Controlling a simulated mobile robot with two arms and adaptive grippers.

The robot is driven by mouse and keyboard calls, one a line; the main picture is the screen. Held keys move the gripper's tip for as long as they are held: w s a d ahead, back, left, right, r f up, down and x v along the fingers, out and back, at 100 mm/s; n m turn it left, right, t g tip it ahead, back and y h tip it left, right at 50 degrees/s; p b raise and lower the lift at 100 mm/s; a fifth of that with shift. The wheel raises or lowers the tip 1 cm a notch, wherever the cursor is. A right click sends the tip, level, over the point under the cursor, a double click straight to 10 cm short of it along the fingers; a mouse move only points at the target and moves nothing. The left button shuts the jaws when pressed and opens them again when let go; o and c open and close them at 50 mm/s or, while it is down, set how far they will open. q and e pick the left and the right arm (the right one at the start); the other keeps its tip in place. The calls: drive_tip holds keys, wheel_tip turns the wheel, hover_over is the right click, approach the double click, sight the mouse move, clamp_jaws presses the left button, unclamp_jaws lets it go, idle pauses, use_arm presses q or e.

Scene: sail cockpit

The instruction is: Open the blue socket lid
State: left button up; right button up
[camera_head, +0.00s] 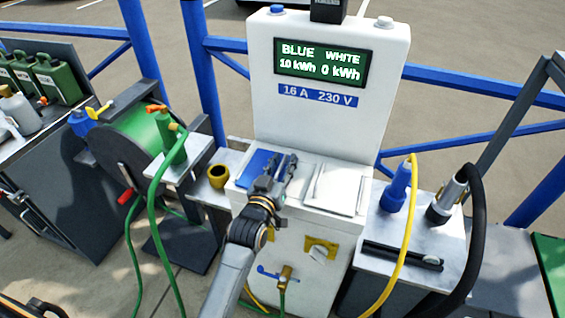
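The blue socket lid (256,164) lies flat, as far as I can see, on the left of the ledge of the white power pedestal (320,125). My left gripper (283,171) is over the right part of this lid, and its fingers hide that side. I cannot tell whether they touch the lid or how far apart they are. The white socket lid (336,189) lies flat to the right of the gripper.
The pedestal's screen (321,64) rises behind the ledge. A yellow cup (218,176) and a green hose reel (140,140) stand to the left. A blue plug (394,192) with a yellow cable and a metal connector (446,198) with a black cable stand to the right.

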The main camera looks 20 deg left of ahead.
use_arm(q)
clamp_jaws()
